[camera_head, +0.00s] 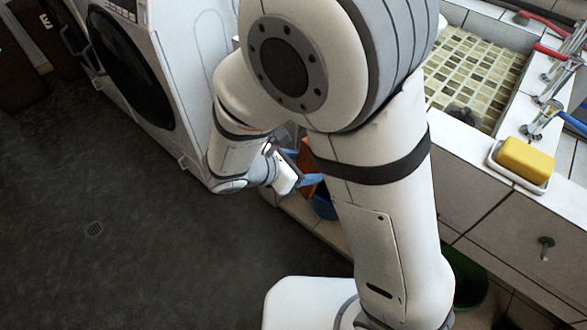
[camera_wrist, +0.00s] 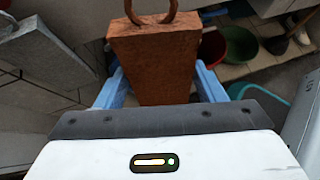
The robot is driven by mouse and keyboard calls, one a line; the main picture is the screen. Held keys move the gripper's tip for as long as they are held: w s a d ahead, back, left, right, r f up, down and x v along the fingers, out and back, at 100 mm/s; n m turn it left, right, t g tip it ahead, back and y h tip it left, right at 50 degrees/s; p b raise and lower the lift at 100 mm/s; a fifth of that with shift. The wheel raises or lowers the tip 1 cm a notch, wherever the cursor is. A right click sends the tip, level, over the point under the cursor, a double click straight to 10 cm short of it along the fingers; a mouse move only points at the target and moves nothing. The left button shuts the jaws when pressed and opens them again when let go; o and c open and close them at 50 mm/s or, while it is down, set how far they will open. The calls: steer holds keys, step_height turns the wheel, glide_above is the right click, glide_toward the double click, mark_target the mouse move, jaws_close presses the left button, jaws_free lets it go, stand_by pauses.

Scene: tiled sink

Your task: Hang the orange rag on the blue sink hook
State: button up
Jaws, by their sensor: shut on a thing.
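The orange rag (camera_wrist: 155,60) hangs in my gripper (camera_wrist: 158,88), between its two blue fingers, in the wrist view. It looks brownish orange, with a ring-shaped loop at its top edge. In the head view my gripper (camera_head: 300,158) is low, left of the sink front, and only a strip of the rag (camera_head: 307,160) shows behind it. My arm covers much of that area. I cannot make out a blue hook in either view.
The tiled sink (camera_head: 470,75) has taps and a yellow sponge (camera_head: 526,158) in a dish on its ledge. A white washing machine (camera_head: 185,80) stands at the left. A green bucket (camera_head: 470,287) and a blue bucket (camera_head: 324,206) are low by the sink. The dark floor is open at the left.

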steer(key=w+d+f+b, duration=0.1)
steer(key=w+d+b, duration=0.1)
steer(key=w+d, duration=0.2)
steer(key=shift+w+f, duration=0.3)
steer(key=shift+w, duration=0.2)
stand_by(0.4)
steer(key=shift+f, duration=0.1)
stand_by(0.5)
steer(key=o, duration=1.1)
steer(key=shift+c, duration=0.2)
